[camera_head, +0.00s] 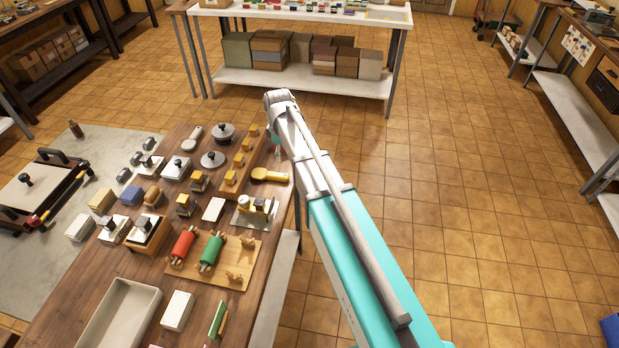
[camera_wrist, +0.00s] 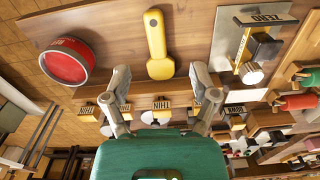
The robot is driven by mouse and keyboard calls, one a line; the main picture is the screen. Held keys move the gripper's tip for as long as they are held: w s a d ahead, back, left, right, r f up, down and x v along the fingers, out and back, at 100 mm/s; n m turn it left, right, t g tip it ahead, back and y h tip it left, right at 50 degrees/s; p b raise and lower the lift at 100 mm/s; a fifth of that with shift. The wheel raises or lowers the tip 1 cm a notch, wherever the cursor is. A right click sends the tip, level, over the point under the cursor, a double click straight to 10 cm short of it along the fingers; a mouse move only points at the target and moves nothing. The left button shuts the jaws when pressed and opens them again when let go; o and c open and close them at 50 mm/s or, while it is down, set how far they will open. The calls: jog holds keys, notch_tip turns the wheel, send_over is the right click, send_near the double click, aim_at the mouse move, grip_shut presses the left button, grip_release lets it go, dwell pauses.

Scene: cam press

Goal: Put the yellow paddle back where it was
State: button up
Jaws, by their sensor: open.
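The yellow paddle (camera_head: 269,175) lies flat on the wooden workbench near its right edge, beside the long wooden block with yellow pieces. In the wrist view the paddle (camera_wrist: 157,45) has its wide end toward the gripper and its narrow handle with a hole pointing away. My gripper (camera_wrist: 160,76) is open and empty, with one finger on each side of the line of the paddle's wide end and apart from it. In the head view my arm largely hides the gripper.
A red round tin (camera_wrist: 66,62) stands left of the paddle in the wrist view. A metal plate with a press-like piece (camera_head: 256,209) is close by. The wooden block (camera_head: 240,160) holds several labelled yellow pieces. Red and green rollers (camera_head: 211,250) lie on a board.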

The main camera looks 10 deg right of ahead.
jog(key=s+d+m, duration=0.5)
jog(key=s+m, duration=0.1)
jog(key=s, duration=0.5)
jog(key=s+d+m, duration=0.5)
jog(key=s+m, duration=0.1)
jog(key=s, duration=0.5)
jog(key=shift+d+m, duration=0.15)
jog(key=shift+m, duration=0.25)
